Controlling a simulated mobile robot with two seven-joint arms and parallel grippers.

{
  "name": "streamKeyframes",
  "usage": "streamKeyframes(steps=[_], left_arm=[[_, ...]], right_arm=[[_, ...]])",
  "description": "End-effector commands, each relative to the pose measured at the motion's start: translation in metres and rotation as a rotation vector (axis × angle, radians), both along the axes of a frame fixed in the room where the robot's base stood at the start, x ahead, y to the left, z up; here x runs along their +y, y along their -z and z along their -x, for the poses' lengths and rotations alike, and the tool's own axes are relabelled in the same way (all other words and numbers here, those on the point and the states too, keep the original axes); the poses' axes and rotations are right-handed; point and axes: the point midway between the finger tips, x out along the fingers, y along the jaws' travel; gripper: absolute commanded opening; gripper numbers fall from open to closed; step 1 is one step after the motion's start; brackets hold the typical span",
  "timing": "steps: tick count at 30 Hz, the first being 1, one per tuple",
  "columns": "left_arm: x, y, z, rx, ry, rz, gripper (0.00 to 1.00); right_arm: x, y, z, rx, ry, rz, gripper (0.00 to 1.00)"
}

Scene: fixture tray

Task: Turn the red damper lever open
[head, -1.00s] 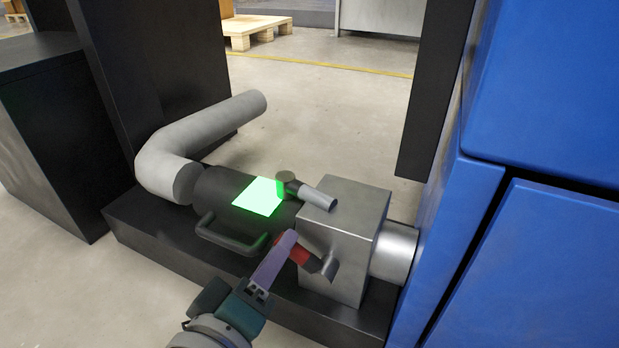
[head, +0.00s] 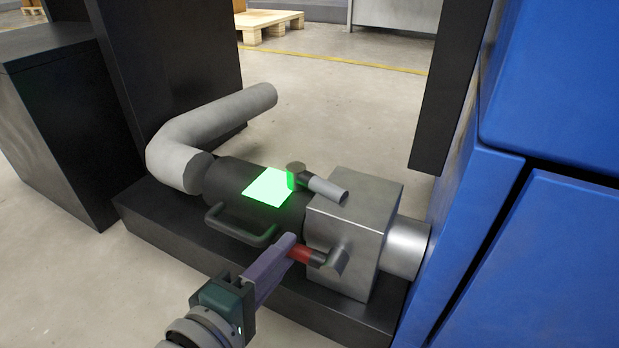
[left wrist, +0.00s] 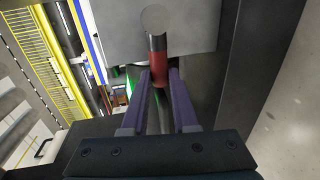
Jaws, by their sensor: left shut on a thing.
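The red damper lever (head: 301,253) sticks out to the left from a grey pivot (head: 337,261) on the front of the metal damper box (head: 350,212). It lies close to level in the head view. My left gripper (head: 290,243) has its purple fingers shut on the lever's red outer part. In the left wrist view the red lever (left wrist: 160,72) sits between the two fingers (left wrist: 159,82), below the round pivot end. The fingers hide the lever's tip in the head view. My right gripper is not in view.
A black cylinder with a glowing green panel (head: 269,187) and a loop handle (head: 240,229) lies left of the box. A grey bent pipe (head: 180,157) joins it. A short grey stub (head: 327,190) projects above the lever. A blue cabinet (head: 540,250) stands at right.

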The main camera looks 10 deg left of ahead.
Motion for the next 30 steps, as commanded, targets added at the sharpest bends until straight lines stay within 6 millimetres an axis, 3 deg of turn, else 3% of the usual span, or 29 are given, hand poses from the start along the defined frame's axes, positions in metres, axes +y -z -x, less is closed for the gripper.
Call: streamKeyframes(steps=[10,11,18,26,30], left_arm=[[0.0,0.001,0.001,0.004,0.0,0.004,0.0],[0.0,0.001,0.001,0.004,0.0,0.004,0.29],[0.0,0.001,0.0,0.003,0.0,0.003,0.56],[0.0,0.0,0.001,0.002,0.0,0.003,0.57],[0.004,-0.005,0.014,0.005,0.001,0.001,0.57]], right_arm=[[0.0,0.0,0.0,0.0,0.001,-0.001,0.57],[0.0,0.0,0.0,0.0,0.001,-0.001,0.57],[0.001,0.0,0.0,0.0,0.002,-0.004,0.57],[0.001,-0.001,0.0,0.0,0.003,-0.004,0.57],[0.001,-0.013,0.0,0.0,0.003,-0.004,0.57]])
